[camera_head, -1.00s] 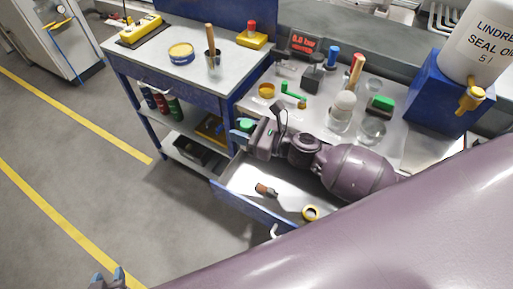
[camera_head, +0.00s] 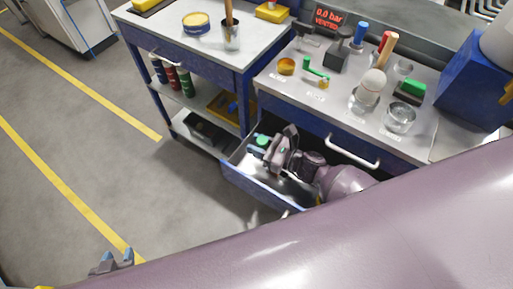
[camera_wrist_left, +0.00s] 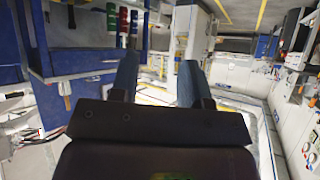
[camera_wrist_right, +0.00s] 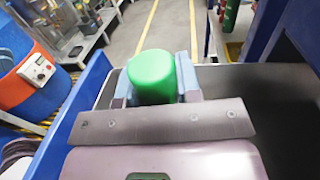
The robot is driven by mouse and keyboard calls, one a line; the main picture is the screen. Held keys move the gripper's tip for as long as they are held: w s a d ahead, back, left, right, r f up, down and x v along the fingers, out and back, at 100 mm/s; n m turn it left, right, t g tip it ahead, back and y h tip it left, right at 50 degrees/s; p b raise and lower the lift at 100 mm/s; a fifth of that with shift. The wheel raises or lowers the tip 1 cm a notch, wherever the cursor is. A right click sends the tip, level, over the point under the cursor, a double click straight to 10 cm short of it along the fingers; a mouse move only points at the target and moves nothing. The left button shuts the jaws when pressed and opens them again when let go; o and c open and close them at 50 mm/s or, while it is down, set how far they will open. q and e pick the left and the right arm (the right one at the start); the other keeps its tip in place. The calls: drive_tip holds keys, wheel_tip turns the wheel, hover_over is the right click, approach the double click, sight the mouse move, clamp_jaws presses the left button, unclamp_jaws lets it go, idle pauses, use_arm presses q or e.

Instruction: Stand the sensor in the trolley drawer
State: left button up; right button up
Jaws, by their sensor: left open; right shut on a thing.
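The sensor, of which I see a rounded green top (camera_wrist_right: 153,77), is between the fingers of my right gripper (camera_wrist_right: 158,88). In the head view the green part (camera_head: 262,140) shows at the left end of the open trolley drawer (camera_head: 262,191). My right gripper (camera_head: 268,146) is shut on it, low within the drawer's outline. Its lower end is hidden, so I cannot tell whether it touches the drawer floor. The right wrist view shows the drawer's blue wall (camera_wrist_right: 78,112) and dark inside. My left gripper (camera_head: 115,260) is open and empty over the floor; its fingers show apart (camera_wrist_left: 158,80).
Floor at left is clear.

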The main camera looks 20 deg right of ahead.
drive_tip(key=shift+f, duration=1.15)
drive_tip(key=shift+f+b, duration=0.4)
drive_tip(key=shift+b, duration=0.1)
drive_tip(key=shift+f, duration=0.1)
drive_tip(key=shift+f, duration=0.15)
drive_tip(key=o, duration=1)
